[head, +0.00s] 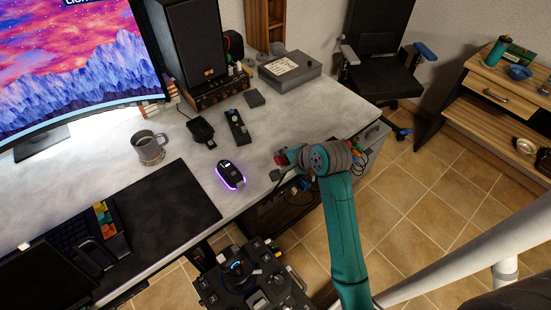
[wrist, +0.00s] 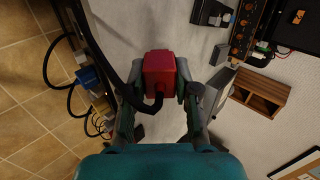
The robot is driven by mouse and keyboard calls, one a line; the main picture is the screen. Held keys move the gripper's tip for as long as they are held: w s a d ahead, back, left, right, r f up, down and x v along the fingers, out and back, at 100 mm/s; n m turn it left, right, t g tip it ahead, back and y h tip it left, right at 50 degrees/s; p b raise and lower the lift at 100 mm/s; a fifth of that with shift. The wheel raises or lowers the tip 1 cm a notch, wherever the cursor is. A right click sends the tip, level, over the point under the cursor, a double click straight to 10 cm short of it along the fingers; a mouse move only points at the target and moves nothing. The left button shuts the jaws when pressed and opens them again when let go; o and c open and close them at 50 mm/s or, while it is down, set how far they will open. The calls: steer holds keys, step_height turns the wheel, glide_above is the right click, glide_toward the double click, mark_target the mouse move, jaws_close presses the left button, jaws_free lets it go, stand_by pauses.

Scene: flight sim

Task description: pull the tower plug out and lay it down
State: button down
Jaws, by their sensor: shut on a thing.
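The tower plug is a red block with a black cable; in the wrist view the red plug (wrist: 160,70) sits between the two fingers of my gripper (wrist: 165,85), which is shut on it. The cable (wrist: 133,85) loops from the plug toward the upper left. In the head view my gripper (head: 286,158) is at the right front part of the desk, and only a little red of the plug shows. The tower (head: 370,147) stands by the desk's right end, partly hidden by my arm. Coloured connectors (wrist: 92,80) with cables show at left in the wrist view, apart from the plug.
The grey desk (head: 290,115) has bare room near its right end. A glowing mouse (head: 230,175), a mug (head: 149,148), small black devices (head: 238,127) and a grey box (head: 289,70) stand on it. A control panel (head: 250,280) is at the front.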

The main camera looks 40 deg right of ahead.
steer(key=shift+w+f, duration=0.5)
steer(key=shift+w, duration=0.5)
steer(key=shift+w+f, duration=0.5)
steer(key=shift+w, duration=0.5)
steer(key=shift+w+f, duration=0.5)
steer(key=shift+w, duration=0.5)
steer(key=shift+f, duration=1.8)
steer(key=c, duration=0.8)
jaws_free()
steer(key=shift+s, duration=0.1)
steer(key=v, duration=1.1)
steer(key=shift+s+r, duration=0.3)
